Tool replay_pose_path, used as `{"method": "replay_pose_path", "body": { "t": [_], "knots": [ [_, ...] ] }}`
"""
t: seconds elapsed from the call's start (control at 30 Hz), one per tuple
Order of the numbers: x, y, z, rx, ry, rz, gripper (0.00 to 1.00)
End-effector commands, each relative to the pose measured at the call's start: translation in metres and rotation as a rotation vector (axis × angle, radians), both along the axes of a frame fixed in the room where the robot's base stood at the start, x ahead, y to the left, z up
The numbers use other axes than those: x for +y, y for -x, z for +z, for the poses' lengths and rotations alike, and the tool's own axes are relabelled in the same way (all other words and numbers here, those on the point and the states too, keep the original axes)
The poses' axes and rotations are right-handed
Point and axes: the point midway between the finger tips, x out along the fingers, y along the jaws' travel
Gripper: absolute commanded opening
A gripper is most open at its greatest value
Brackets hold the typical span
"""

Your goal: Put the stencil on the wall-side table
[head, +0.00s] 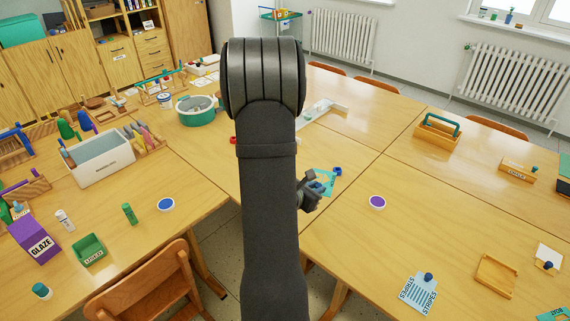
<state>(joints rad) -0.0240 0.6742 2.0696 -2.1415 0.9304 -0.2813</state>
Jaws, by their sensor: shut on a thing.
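My gripper (321,187) is near the middle of the view, just right of my dark arm, above the joined wooden tables. It is shut on a teal stencil (325,174), a flat cut-out piece of which only part shows. A blue knob (338,171) shows at its right end. Another stencil, light blue and marked STRIPES (418,293), lies on the front right table with a dark blue knob on it. I cannot tell from this view which tabletop is the wall-side one. My arm hides the middle of the tables.
A purple disc (377,202) lies right of my gripper. A wooden caddy with a teal handle (437,134) stands at the back right, a wooden tray (496,276) at the front right. The left table holds a white bin (103,163) and a purple GLAZE box (35,241). Chairs surround the tables.

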Motion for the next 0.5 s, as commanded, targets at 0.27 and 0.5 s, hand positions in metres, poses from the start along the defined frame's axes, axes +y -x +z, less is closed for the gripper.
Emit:
{"method": "replay_pose_path", "body": {
  "t": [0.27, 0.5],
  "knots": [
    [-0.090, 0.100, -0.042, 0.007, 0.006, -0.450, 0.00],
    [-0.126, 0.175, -0.057, 0.010, 0.007, -0.728, 0.00]
  ]
}}
